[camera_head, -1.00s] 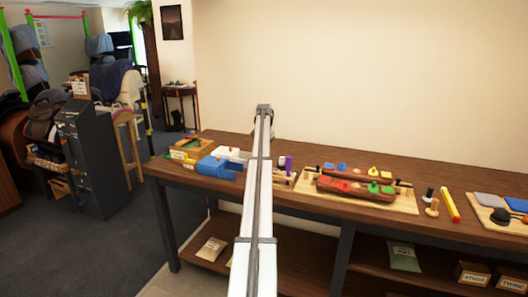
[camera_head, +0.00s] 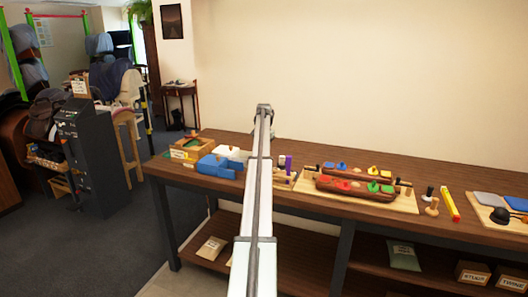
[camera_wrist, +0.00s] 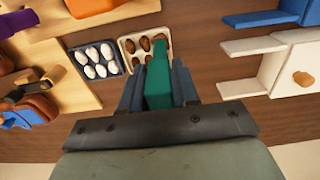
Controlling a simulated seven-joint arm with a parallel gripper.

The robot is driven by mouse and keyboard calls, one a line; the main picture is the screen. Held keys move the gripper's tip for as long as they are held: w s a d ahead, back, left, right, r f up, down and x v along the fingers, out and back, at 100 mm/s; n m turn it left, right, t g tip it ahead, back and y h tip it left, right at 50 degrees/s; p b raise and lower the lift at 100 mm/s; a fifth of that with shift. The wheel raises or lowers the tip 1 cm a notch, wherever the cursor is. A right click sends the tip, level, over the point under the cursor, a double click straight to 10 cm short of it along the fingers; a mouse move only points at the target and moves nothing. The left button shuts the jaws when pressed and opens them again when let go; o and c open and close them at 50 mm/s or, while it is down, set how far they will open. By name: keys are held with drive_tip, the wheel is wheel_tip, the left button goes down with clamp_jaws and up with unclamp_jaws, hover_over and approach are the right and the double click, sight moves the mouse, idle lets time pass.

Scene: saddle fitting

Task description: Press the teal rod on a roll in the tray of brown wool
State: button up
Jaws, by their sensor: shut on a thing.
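In the wrist view, my gripper (camera_wrist: 158,92) is shut on the teal rod (camera_wrist: 158,80), which sticks out beyond the fingers. The tray of brown wool (camera_wrist: 122,44) is a pale tray holding several brown rolls (camera_wrist: 130,47). The rod's far end overlaps the right side of this tray and covers part of its contents. I cannot tell whether the rod touches a roll or is above it. In the head view my arm hides the gripper, the rod and the tray.
A dark blue-grey tray (camera_wrist: 75,53) of white rolls sits left of the brown one. Pale wooden boards lie farther left. White box-like parts (camera_wrist: 247,46) and a blue block (camera_wrist: 292,12) stand to the right. Bare brown bench top shows between them.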

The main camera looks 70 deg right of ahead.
idle(0.4)
drive_tip(key=shift+r, duration=3.45)
